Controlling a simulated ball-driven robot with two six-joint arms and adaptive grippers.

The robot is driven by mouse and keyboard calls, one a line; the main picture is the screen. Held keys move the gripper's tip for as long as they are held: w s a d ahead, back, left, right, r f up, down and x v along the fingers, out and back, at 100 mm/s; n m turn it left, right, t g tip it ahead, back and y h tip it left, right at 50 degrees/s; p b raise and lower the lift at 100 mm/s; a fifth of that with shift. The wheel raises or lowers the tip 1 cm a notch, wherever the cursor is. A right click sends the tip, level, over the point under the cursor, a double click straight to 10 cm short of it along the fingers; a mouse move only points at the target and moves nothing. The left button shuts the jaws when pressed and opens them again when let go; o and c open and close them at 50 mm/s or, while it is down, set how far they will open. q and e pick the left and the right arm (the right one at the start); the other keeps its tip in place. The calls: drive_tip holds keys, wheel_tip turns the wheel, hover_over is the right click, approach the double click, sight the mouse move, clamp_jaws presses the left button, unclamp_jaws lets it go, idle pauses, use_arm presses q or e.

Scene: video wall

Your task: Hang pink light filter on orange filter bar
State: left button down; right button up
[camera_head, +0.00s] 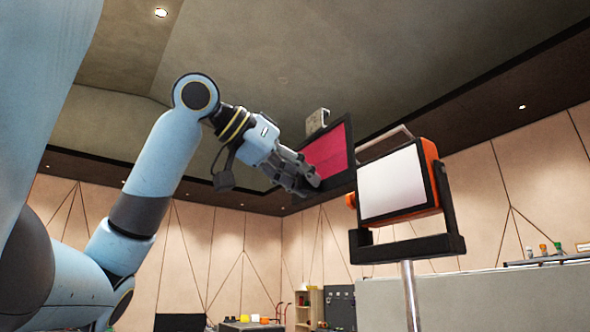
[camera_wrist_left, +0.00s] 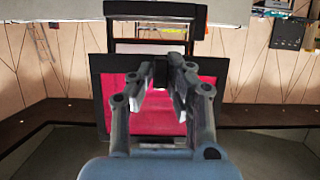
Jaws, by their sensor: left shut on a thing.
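The pink light filter (camera_head: 328,153) is a pink pane in a black frame with a pale hook piece on top. My left gripper (camera_head: 312,178) is shut on its edge and holds it up in the air, tilted. The pink pane also fills the middle of the left wrist view (camera_wrist_left: 138,120), behind the fingers (camera_wrist_left: 165,85). An orange lamp (camera_head: 436,160) with a white front panel stands just right of the filter in the head view. A thin grey bar (camera_head: 386,140) runs along its top left; I cannot make out its colour as orange. My right gripper is not in view.
The lamp sits in a black yoke (camera_head: 410,248) on a metal pole (camera_head: 411,295). A grey wall or panel (camera_head: 490,300) stands at the lower right, with small bottles (camera_head: 543,249) behind its top. Open air lies above the lamp.

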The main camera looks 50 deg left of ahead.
sight(327, 183)
use_arm(q)
drive_tip(key=shift+w+d+r+p, duration=0.15)
drive_tip(key=shift+w+p, duration=0.7)
drive_tip(key=shift+w, duration=0.5)
drive_tip(key=shift+w+d+f+p, duration=0.1)
drive_tip(key=shift+w+p, duration=0.7)
drive_tip(key=shift+w, duration=0.55)
drive_tip(key=r+p+x, duration=0.1)
drive_tip(key=p+x, duration=0.3)
drive_tip(key=x, duration=0.4)
drive_tip(key=shift+w+r, duration=0.3)
drive_tip(key=shift+w, duration=0.25)
drive_tip(key=c, duration=1.4)
unclamp_jaws()
drive_tip(key=shift+o, duration=0.9)
